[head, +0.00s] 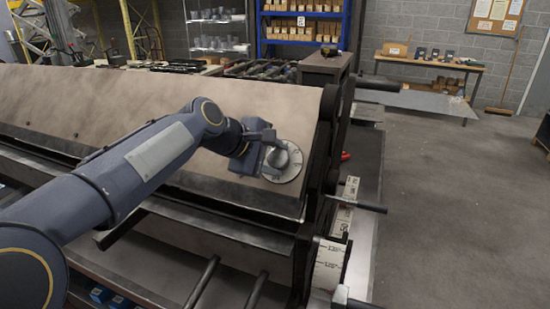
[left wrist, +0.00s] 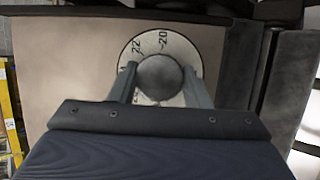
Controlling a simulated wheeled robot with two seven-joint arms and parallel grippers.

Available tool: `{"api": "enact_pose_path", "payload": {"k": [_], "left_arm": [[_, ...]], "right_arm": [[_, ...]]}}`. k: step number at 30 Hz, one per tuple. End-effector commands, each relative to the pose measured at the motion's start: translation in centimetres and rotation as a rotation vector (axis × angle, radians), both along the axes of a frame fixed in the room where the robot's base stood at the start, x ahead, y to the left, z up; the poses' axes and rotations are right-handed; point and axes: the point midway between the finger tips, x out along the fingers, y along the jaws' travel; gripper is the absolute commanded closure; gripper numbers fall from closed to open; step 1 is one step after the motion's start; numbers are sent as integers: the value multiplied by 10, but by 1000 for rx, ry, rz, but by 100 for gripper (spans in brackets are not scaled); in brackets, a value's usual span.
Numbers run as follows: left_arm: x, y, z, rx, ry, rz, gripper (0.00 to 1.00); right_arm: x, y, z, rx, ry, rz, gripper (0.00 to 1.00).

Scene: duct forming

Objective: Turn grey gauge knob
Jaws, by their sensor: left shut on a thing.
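The grey gauge knob (head: 278,158) sits on a round pale dial plate (head: 292,173) near the right end of the machine's sloped panel. My left gripper (head: 272,150) reaches it from the left and is shut on the knob. In the left wrist view the knob (left wrist: 160,77) is round and dark grey between the two fingers (left wrist: 158,84). The dial (left wrist: 150,40) behind it shows the numbers 22 and 20; its lower part is hidden by the fingers, the knob and the gripper body. My right gripper is not in view.
The brown sloped panel (head: 160,90) of the forming machine fills the left and middle. Black bars stick out at its right end, above white scale strips (head: 329,265). A table with boxes (head: 430,65) stands far back. The floor (head: 450,200) at right is clear.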

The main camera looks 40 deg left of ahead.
Motion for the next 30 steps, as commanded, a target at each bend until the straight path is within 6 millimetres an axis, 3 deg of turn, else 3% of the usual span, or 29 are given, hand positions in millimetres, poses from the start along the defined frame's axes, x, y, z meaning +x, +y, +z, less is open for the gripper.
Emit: {"api": "enact_pose_path", "payload": {"k": [10, 11, 15, 24, 30], "left_arm": [[0, 1, 2, 2, -5, 4, 80], [0, 1, 2, 2, -5, 4, 53], [0, 1, 1, 1, -3, 3, 36], [-2, 1, 2, 1, -3, 2, 36], [-22, 5, 19, 3, -7, 5, 36]], "right_arm": [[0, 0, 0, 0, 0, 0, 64], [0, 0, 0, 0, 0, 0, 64], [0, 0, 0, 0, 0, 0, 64], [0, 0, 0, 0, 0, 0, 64], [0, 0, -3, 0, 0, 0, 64]]}}
